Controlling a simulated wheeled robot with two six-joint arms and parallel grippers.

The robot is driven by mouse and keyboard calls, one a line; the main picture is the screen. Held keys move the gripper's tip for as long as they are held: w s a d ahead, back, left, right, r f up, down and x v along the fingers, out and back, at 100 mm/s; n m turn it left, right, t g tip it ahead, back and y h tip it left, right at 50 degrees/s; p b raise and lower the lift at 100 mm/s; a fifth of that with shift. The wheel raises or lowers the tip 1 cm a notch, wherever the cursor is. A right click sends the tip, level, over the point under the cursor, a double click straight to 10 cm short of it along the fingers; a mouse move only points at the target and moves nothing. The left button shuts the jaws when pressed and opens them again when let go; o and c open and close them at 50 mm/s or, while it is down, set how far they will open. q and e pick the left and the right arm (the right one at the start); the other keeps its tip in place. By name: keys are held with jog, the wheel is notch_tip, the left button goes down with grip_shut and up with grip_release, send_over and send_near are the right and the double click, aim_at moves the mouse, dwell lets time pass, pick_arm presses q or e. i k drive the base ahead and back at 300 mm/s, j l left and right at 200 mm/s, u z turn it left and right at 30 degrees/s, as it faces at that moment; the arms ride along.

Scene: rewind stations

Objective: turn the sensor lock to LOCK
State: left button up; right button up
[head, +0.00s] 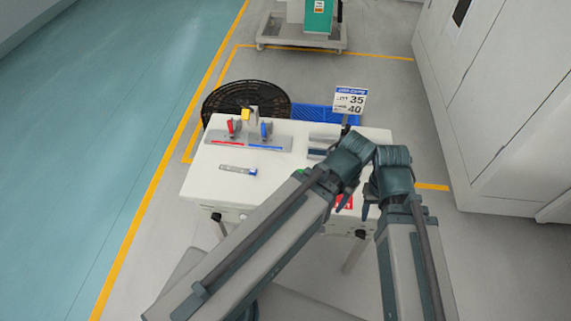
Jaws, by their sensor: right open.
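No part can be read as the sensor lock, and no LOCK lettering is legible. On the white station table (205,180), a grey block carries a red lever (231,127), a yellow-topped post (246,114) and a blue lever (265,130). Dark knobs show on the table's front, one at the left (216,216) and one at the right (360,234). My right gripper (356,204) is over the table's right part, its fingers apart and pointing down, close to a red label. My arms hide much of that side. My left gripper is not visible.
A small ruler-like piece with a blue end (238,170) lies on the table. A sign (350,100) reading 35 and 40 stands at the back right. Behind are a black round grate (247,95) and a blue mat (312,114). Grey cabinets (500,100) stand right; the left floor is clear.

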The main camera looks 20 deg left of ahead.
aim_at(216, 217)
jog(key=u, duration=1.45)
